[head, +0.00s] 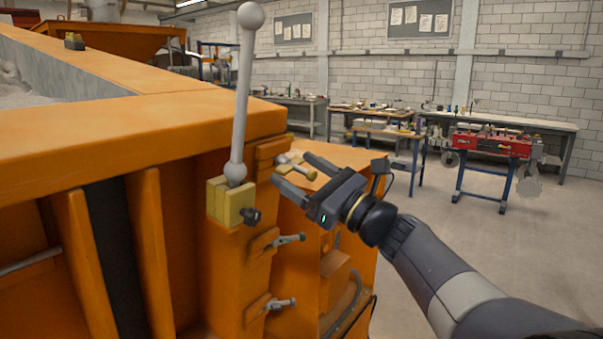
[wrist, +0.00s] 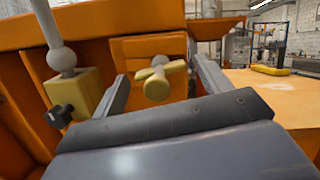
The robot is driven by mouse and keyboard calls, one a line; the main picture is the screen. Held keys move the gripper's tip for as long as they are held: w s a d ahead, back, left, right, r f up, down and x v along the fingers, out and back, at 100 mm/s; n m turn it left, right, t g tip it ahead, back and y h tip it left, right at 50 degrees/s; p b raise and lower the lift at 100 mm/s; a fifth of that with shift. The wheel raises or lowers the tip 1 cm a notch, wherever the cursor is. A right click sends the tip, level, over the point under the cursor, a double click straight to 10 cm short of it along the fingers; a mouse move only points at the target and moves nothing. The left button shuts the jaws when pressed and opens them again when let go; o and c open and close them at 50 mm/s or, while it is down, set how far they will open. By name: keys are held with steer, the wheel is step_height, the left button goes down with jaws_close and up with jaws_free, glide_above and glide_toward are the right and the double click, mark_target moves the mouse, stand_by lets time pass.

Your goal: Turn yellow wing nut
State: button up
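The yellow wing nut (wrist: 157,86) is pale yellow, with a round hub and stubby wings, and sits on an orange plate of the machine in the wrist view. In the head view the wing nut (head: 295,171) shows small and partly covered beside my fingers. My gripper (head: 291,167) is open. In the wrist view its two fingers (wrist: 162,72) stand wide apart, one on each side of the wing nut, with visible gaps. I see no contact. How far the fingertips reach in depth is hard to tell.
A tall grey lever (head: 241,95) with a ball top rises from a yellow block (head: 229,201) left of my gripper. The block carries a dark knob (head: 251,216). Two grey-handled clamps (head: 288,239) sit lower on the orange machine (head: 150,130).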

steer(key=shift+o, duration=0.2)
steer(key=b+v, duration=0.2)
steer(key=v, duration=0.9)
steer(key=shift+b, duration=0.35)
steer(key=shift+w+a+r, duration=0.1)
steer(key=p+x, duration=0.2)
steer(key=x, duration=0.8)
steer(key=shift+w+a+r+p, duration=0.15)
steer(key=shift+w+a+p, duration=0.05)
steer(key=shift+a+p, duration=0.15)
steer(key=shift+d, duration=0.1)
